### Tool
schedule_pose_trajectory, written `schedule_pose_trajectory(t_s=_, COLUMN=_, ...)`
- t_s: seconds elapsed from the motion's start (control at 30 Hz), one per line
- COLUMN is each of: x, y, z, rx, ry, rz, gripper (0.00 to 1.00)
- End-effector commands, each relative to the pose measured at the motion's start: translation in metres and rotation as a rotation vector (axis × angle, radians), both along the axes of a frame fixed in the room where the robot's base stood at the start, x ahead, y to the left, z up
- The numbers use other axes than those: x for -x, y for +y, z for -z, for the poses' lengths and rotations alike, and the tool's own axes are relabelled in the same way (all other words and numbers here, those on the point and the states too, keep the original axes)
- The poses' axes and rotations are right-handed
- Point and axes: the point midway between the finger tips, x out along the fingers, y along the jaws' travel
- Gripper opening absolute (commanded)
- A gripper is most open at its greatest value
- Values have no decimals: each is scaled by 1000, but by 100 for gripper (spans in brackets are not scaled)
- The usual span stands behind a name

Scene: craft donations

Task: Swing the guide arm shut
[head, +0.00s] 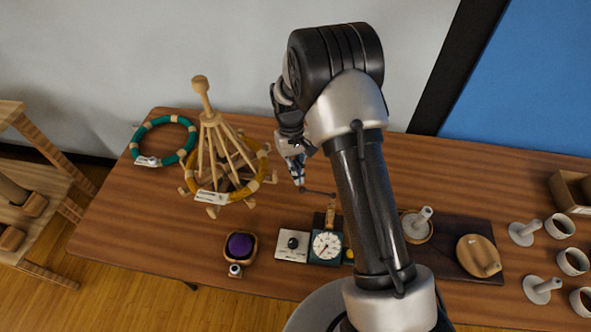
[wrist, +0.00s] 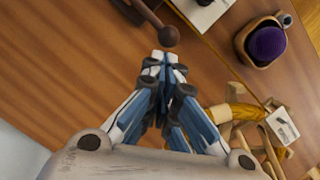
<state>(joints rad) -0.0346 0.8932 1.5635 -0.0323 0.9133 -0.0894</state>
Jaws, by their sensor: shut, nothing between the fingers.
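The guide arm (head: 318,193) is a thin dark rod reaching left from a wooden post behind the dial gauge (head: 326,245). In the wrist view the guide arm (wrist: 152,18) is a brown rod ending in a round ball, just ahead of my fingertips. My gripper (head: 301,185) is shut and empty, pointing down beside the free end of the rod. In the wrist view my gripper's (wrist: 165,58) blue and white fingers are together, close to the ball. I cannot tell whether they touch it. My own arm hides part of the table right of the gauge.
A wooden frame with an amber ring (head: 250,178) stands left of my gripper, and a green ring (head: 141,134) lies behind it. White spools and cups stand at right.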

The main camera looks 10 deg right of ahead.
Motion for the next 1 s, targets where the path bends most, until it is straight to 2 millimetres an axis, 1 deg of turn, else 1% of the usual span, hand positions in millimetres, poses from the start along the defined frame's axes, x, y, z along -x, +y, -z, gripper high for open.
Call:
schedule_pose_trajectory(t_s=0.27, x=1, y=1, z=0, rx=0, ry=0, rz=-8, gripper=0)
schedule_pose_trajectory(t_s=0.87, x=10, y=9, z=0, rx=1, ry=0, rz=-112, gripper=0)
schedule_pose_trajectory(t_s=1.0, x=15, y=13, z=-1, rx=0, ry=1, rz=-157, gripper=0)
